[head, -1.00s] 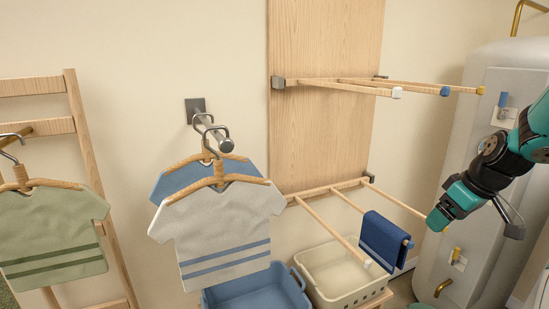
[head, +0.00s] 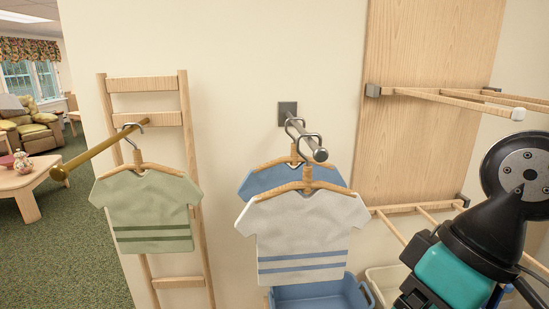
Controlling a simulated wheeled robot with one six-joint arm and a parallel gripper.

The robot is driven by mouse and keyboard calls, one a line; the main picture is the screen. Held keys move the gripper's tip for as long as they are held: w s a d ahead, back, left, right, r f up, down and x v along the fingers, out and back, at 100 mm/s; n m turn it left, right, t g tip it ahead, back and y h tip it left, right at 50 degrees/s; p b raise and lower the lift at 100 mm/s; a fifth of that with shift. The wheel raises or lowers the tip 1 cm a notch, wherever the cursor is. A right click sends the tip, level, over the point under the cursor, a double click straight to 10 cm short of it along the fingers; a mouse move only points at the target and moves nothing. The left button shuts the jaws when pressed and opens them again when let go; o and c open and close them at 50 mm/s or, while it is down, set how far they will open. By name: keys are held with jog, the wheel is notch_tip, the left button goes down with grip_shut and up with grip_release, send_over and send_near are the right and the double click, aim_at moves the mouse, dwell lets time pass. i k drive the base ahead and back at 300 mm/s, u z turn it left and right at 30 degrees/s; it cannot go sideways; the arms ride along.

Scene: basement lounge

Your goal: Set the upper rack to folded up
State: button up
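The upper rack (head: 440,95) is a set of pale wooden rods on a grey bracket, fixed to a tall wooden wall board (head: 425,50). It stands straight out from the board, roughly level, not folded against it. My arm fills the lower right, in front of the lower rack (head: 400,208) and below the upper one. My gripper's fingertips do not show, and I see no contact with the upper rack.
A wall hook holds a white striped shirt (head: 302,235) and a blue shirt (head: 262,183) left of the board. A green shirt (head: 150,215) hangs by a wooden ladder (head: 192,140). A blue basin (head: 322,294) is below. Open carpet (head: 85,270) lies left.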

aim_at(518, 114)
jog(key=z, duration=1.45)
jog(key=k, duration=0.8)
jog(key=u, duration=0.6)
jog(key=i, duration=0.5)
